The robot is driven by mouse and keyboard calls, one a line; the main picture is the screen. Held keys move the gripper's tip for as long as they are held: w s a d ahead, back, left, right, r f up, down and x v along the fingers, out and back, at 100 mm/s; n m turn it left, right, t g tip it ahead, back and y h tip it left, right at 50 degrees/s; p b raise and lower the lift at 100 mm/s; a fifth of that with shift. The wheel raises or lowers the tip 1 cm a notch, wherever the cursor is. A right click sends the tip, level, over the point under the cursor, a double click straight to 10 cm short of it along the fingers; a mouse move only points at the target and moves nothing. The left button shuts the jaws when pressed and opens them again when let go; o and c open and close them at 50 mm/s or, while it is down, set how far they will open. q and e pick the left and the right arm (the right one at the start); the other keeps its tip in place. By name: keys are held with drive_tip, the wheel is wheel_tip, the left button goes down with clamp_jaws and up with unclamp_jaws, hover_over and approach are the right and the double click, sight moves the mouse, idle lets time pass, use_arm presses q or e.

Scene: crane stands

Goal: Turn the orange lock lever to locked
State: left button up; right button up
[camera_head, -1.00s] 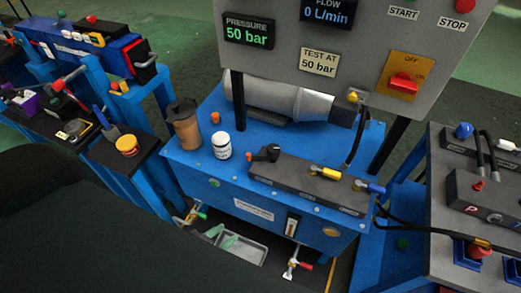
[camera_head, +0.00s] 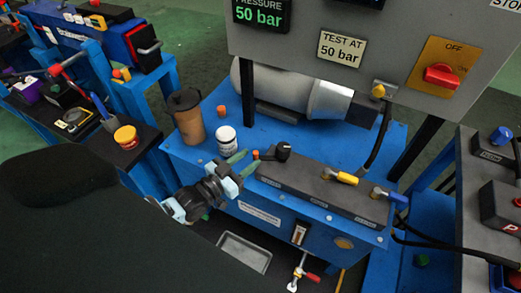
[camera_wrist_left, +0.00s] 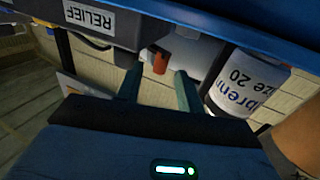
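The small orange lever (camera_head: 256,154) sits at the left end of the dark valve block (camera_head: 320,187), beside a black knob (camera_head: 283,151). It also shows in the left wrist view as an orange-red piece (camera_wrist_left: 160,62) on a pale fitting. My left gripper (camera_head: 243,164) is just left of the lever, with its green fingertips apart. In the left wrist view the fingers (camera_wrist_left: 160,88) are open and empty, and the lever lies beyond the tips, between their lines. I cannot tell whether anything touches. My right gripper is not in view.
A white labelled jar (camera_head: 227,140) stands close behind the left gripper, with a brown cup (camera_head: 187,118) to its left. Yellow (camera_head: 347,178) and blue (camera_head: 397,197) levers stick out along the block. A grey panel (camera_head: 330,50) rises behind. A metal tray (camera_head: 244,252) lies below.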

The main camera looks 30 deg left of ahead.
sight(254, 156)
use_arm(q)
drive_tip(key=shift+x, duration=2.8)
clamp_jaws()
